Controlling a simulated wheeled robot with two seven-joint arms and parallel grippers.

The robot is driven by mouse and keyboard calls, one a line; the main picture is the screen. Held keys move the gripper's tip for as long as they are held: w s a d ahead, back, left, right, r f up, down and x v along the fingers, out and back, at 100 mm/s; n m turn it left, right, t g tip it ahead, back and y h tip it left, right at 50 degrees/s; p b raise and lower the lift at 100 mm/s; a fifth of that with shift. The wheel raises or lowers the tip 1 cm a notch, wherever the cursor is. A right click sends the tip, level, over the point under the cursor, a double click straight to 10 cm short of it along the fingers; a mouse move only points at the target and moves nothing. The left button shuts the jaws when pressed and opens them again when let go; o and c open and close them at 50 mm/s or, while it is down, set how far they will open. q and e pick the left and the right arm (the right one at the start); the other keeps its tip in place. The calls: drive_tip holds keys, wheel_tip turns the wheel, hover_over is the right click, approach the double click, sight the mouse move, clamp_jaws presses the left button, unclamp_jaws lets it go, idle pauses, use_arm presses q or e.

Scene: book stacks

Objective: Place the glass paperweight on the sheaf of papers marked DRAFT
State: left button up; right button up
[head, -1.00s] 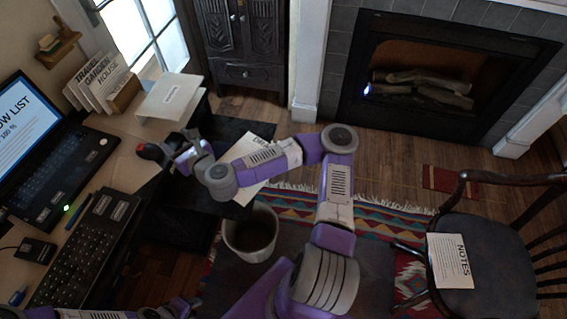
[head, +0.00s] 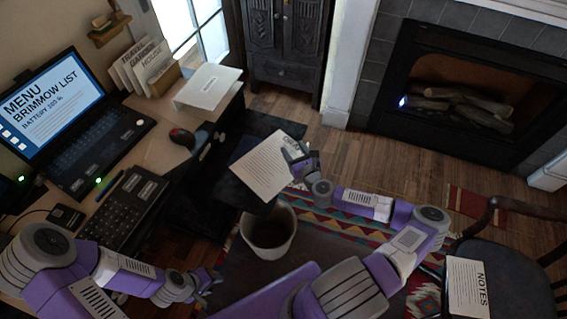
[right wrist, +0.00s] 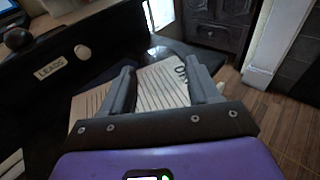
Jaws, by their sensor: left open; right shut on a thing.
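The sheaf of papers (head: 264,168) lies on a dark surface beside the desk, its large heading partly hidden by my right gripper. My right gripper (head: 291,152) is over the heading end of the sheaf. In the right wrist view my right gripper (right wrist: 160,66) has its fingers apart with a faint clear shape between the tips, the glass paperweight (right wrist: 161,53). I cannot tell whether it touches the paper. My left gripper (head: 208,282) is open, low at the left, away from the sheaf.
A pot or bin (head: 268,232) stands just below the sheaf. The desk holds a laptop (head: 75,110), a keyboard (head: 125,205), a dark red-topped rounded thing (head: 182,137) and a white folder (head: 208,88). A chair with NOTES papers (head: 468,287) stands at right.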

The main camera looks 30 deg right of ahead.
wheel_tip(320, 180, down, 8)
drive_tip(key=b, duration=0.2)
drive_tip(key=shift+r+b, duration=0.2)
drive_tip(key=shift+b, duration=0.1)
drive_tip(key=shift+f, duration=0.1)
drive_tip(key=o, duration=1.1)
drive_tip(key=shift+f, duration=0.15)
drive_tip(key=o, duration=0.5)
drive_tip(key=shift+r, duration=0.2)
drive_tip(key=shift+s+r, duration=0.1)
drive_tip(key=s+r+p, duration=0.1)
drive_tip(key=s, duration=1)
drive_tip(key=shift+s+a+r, duration=0.3)
drive_tip(key=shift+a+r, duration=0.05)
drive_tip(key=shift+a, duration=0.1)
